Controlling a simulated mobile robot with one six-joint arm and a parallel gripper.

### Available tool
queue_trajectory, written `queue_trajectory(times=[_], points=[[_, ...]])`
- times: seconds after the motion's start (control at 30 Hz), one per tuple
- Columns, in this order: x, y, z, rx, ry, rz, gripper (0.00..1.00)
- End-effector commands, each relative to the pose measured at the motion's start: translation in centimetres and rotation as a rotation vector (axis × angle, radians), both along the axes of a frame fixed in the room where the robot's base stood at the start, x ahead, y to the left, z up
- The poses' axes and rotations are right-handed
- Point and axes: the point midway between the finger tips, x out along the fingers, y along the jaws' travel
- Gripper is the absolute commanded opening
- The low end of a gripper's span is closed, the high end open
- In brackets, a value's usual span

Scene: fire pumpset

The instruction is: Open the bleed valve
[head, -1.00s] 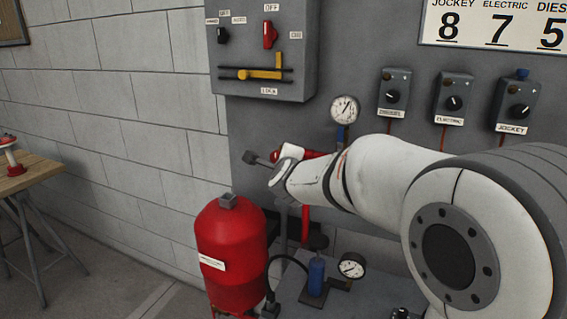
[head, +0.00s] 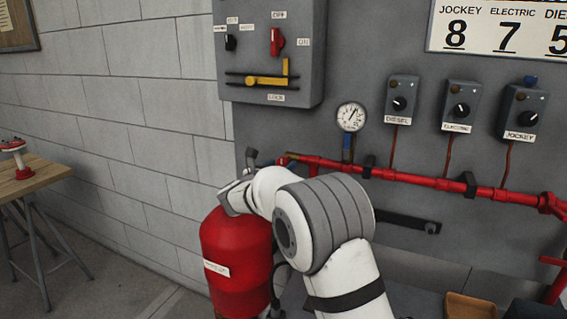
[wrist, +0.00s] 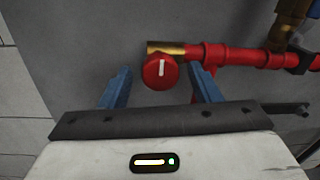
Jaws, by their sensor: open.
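A round red knob (wrist: 160,71) with a white line across its face, taken as the bleed valve, sits below a brass fitting (wrist: 165,46) at the left end of a red pipe (wrist: 235,54). The white line stands upright in the wrist view. My gripper (wrist: 160,69) is open, with one blue finger on each side of the knob and a gap to each. I cannot tell how far the fingertips are in depth from the knob. In the head view my own arm hides most of the gripper; the red pipe (head: 400,178) shows beyond it.
A red tank (head: 235,255) stands below my arm. A gauge (head: 351,117) and several switch boxes (head: 461,106) are on the grey panel, with a lever cabinet (head: 268,50) above. A wooden table (head: 35,180) is at the left.

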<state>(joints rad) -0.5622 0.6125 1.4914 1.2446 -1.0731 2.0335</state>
Motion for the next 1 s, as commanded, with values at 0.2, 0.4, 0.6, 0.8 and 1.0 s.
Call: queue_trajectory(times=[0.2, 0.4, 0.6, 0.8, 1.0], points=[[1.36, -0.63, 0.01, -0.001, 0.001, 0.001, 0.57], [1.42, -0.68, 0.01, -0.001, 0.001, 0.001, 0.57], [1.40, -0.71, 0.00, -0.001, 0.000, 0.000, 0.43], [1.41, -0.74, 0.00, -0.002, 0.001, 0.000, 0.27], [1.44, -1.29, 0.00, -0.002, 0.000, -0.003, 0.13]])
